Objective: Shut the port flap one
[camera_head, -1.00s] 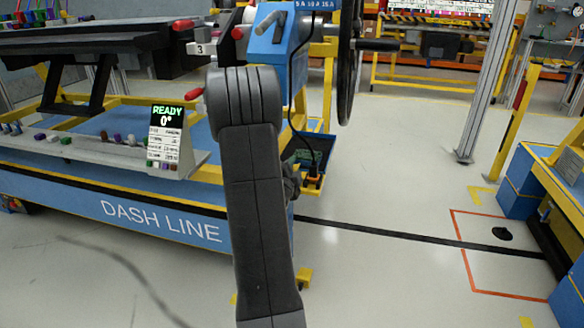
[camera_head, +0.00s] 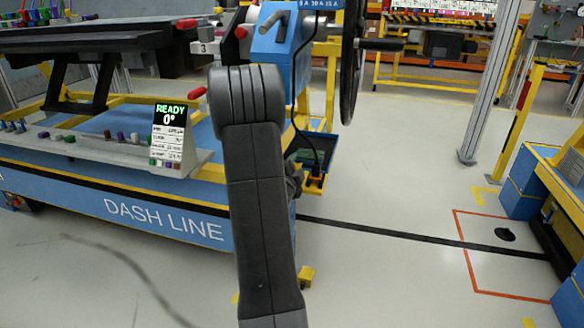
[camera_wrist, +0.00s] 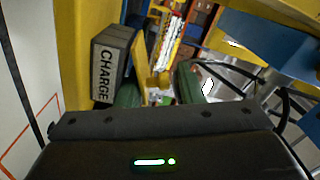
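In the wrist view a dark box marked CHARGE (camera_wrist: 107,62) stands at the left against a yellow post. A narrow yellow plate (camera_wrist: 140,62) stands beside it, above the space between my fingers. I cannot tell whether this plate is port flap one, and no flap is clearly marked in either view. My gripper (camera_wrist: 158,88) shows two greenish fingers set apart, with nothing seen held between them. In the head view my own arm covers the middle, and my gripper is hidden behind it.
The blue DASH LINE bench (camera_head: 165,218) fills the left, with a READY 0° display (camera_head: 169,138) on it. A blue unit with a wheel (camera_head: 352,65) stands behind my arm. A small dark tray (camera_head: 318,160) hangs right of the arm. Open floor lies to the right.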

